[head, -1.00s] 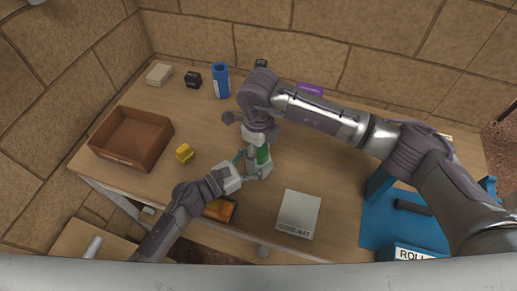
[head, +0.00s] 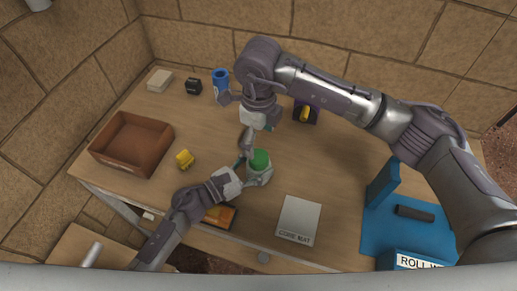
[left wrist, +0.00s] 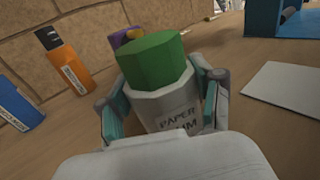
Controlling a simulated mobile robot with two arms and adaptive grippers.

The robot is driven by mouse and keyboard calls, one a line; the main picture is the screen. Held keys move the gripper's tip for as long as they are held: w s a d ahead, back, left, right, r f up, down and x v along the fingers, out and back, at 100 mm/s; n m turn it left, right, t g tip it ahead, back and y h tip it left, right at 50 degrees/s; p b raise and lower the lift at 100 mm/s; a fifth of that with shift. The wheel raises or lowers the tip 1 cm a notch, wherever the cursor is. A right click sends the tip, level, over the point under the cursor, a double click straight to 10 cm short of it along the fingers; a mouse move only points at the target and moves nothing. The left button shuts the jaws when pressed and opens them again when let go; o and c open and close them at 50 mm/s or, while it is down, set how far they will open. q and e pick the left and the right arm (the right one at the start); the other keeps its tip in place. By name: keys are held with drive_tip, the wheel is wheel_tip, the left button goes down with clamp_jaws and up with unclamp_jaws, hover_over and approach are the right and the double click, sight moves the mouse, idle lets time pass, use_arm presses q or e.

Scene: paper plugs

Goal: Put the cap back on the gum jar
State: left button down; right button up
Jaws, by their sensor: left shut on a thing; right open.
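The gum jar (left wrist: 172,110) is a white jar with a "PAPER" label, upright on the table, and it also shows in the head view (head: 259,177). The green cap (left wrist: 152,62) sits on top of the jar and looks level; it also shows in the head view (head: 261,159). I cannot tell how tightly it is seated. My left gripper (left wrist: 163,104) is shut around the jar's sides, coming in from the lower left in the head view (head: 253,172). My right gripper (head: 255,133) is open and empty, above and behind the jar, apart from the cap.
A white card mat (head: 299,216) lies right of the jar. A blue stand (head: 383,188) is farther right. A blue bottle (head: 220,77) and an orange bottle (left wrist: 68,67) stand behind.

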wheel_tip(320, 180, up, 4)
idle(0.4)
use_arm(q)
drive_tip(key=shift+c, duration=0.5)
unclamp_jaws()
drive_tip(key=v, duration=1.2)
